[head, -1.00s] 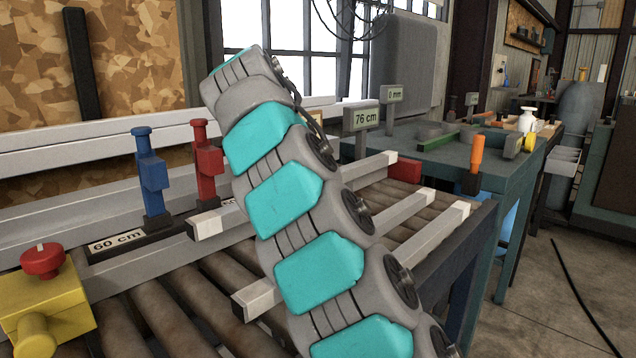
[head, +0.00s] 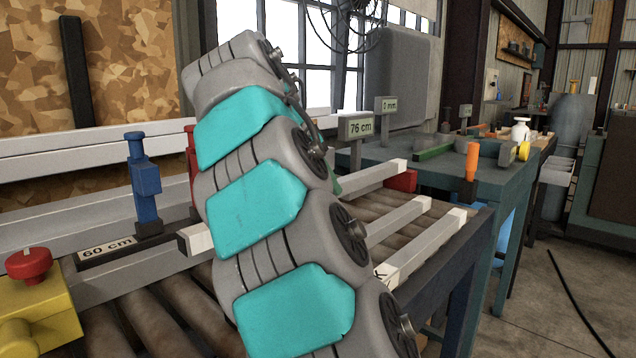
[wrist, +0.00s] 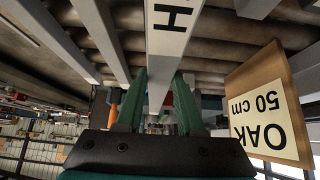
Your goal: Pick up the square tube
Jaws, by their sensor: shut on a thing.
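In the wrist view, a pale square tube (wrist: 172,30) with a dark letter H on its white end part runs between the green fingers of my gripper (wrist: 157,100). The fingers are shut on it, one at each side. It lies over brown rollers there. In the head view my grey and turquoise arm hides my gripper. Several pale square bars lie across the roller conveyor; one at the right (head: 435,238) passes behind my arm and shows a dark mark like a K. I cannot tell in the head view which bar is held.
A wooden board marked OAK 50 cm (wrist: 265,105) stands close right of my gripper. A blue clamp (head: 143,185) and a yellow box with a red button (head: 38,300) stand at the left.

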